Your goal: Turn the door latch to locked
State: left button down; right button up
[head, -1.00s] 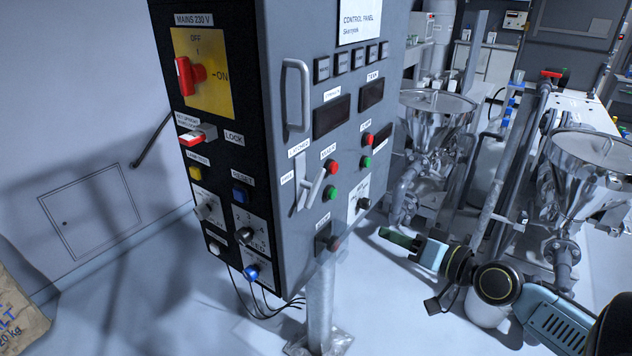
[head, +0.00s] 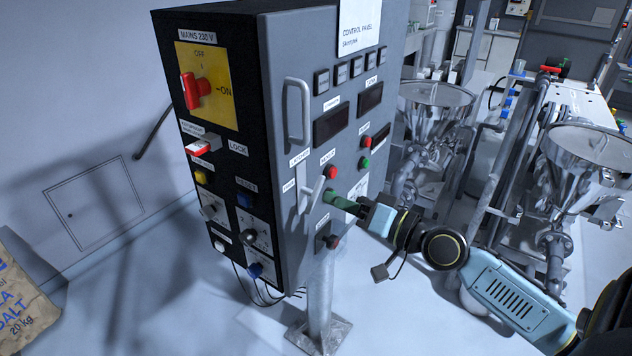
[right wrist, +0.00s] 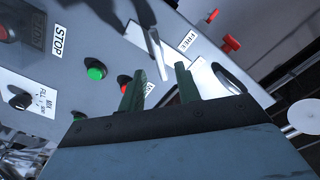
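The door latch is a light grey lever (head: 316,194) on the front of the dark grey control cabinet (head: 285,215). In the head view its arm slants, lower end to the left, beside an upright pale plate (head: 301,188). The right wrist view shows the lever (right wrist: 154,48) near a "FREE" label (right wrist: 188,41). My right gripper (head: 330,196) is at the cabinet front, just right of the lever. In the right wrist view its green fingers (right wrist: 159,73) are apart, with the lever's end appearing in the gap. Contact cannot be told. My left gripper is out of view.
A bar handle (head: 297,112) is above the latch. Steel hoppers (head: 433,95) stand to the right. A salt sack (head: 25,305) lies at lower left.

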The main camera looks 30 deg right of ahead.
aim_at(319, 193)
jog(key=shift+p+x, duration=0.85)
jog(key=shift+x, duration=2.15)
jog(key=shift+s, duration=0.1)
jog(key=shift+c, duration=0.2)
grip_shut()
